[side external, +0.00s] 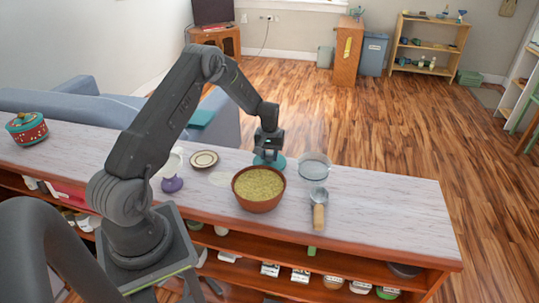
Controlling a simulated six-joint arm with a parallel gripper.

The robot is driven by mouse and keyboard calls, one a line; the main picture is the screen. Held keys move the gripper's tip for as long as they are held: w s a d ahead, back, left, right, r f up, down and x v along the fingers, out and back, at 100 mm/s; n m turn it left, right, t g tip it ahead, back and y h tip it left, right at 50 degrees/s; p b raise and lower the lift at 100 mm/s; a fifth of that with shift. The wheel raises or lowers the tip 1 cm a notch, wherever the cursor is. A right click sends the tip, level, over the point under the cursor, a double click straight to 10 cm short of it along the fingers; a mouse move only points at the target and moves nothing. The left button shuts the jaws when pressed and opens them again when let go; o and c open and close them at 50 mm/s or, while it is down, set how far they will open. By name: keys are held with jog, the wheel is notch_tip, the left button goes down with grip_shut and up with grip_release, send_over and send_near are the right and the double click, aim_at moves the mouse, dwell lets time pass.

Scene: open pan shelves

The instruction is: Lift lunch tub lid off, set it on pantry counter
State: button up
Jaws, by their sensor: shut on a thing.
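My gripper (268,150) points down at the counter's far edge, behind the brown bowl. It is shut on a teal round piece (276,162), which looks like the lunch tub lid. The gripper hides much of it, and I cannot tell whether it touches the counter. A clear round tub (314,168) stands just right of it, apart from it; it looks like the lunch tub, with no lid visible on it. The pantry counter (390,205) is a long pale wood-grain top.
A brown bowl of yellow-green food (259,187) stands in front of my gripper. A scoop with a wooden handle (319,207) lies to its right. A small plate (204,159), a purple item (172,184) and a red-teal pot (27,128) are left. The counter's right end is clear.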

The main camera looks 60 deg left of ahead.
jog(key=shift+f, duration=0.6)
dwell(0.5)
jog(key=o, duration=1.2)
jog(key=shift+r, duration=4)
